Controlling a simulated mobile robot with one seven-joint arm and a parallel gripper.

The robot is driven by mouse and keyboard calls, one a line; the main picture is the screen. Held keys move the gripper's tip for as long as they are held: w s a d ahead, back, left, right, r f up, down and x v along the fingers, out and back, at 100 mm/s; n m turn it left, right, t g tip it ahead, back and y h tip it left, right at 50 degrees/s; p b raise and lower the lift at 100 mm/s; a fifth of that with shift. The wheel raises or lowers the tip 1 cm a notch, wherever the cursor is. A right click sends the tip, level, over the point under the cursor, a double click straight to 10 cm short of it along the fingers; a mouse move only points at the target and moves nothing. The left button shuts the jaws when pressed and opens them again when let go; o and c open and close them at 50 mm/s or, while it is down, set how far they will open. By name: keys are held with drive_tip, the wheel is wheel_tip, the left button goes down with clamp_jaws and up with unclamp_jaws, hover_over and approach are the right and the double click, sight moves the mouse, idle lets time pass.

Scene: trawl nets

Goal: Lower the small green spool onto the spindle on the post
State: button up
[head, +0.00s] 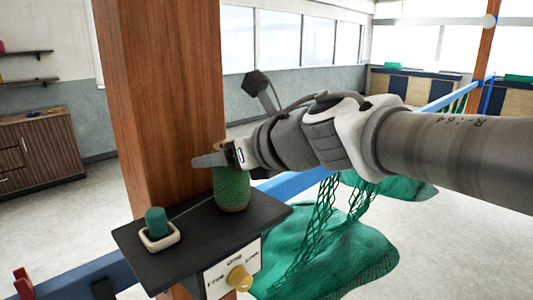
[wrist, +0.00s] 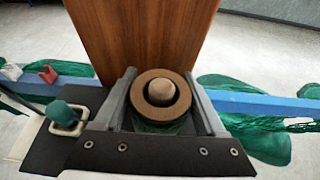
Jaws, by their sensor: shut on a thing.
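The green spool (head: 232,188) is upright over the dark shelf on the wooden post (head: 165,90). My gripper (head: 212,160) is at its upper end, shut on it. In the wrist view the fingers lie on either side of the spool's brown top ring (wrist: 142,99). The pale rounded tip of the spindle (wrist: 160,91) shows inside the ring's hole, so the spool is around the spindle. The spool's lower end looks at or very near the shelf; I cannot tell whether it touches. The rest of the spindle is hidden inside the spool.
A small teal cylinder (head: 155,221) stands in a white square holder on the dark shelf (head: 185,262), left of the spool. A yellow knob (head: 239,278) is on the shelf's front panel. A blue rail (head: 290,184) and green nets (head: 330,255) lie beyond.

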drive_tip(key=o, duration=1.4)
drive_tip(key=p+v, duration=0.1)
drive_tip(key=v, duration=1.6)
drive_tip(key=shift+s+d, duration=0.15)
drive_tip(key=shift+s, duration=0.05)
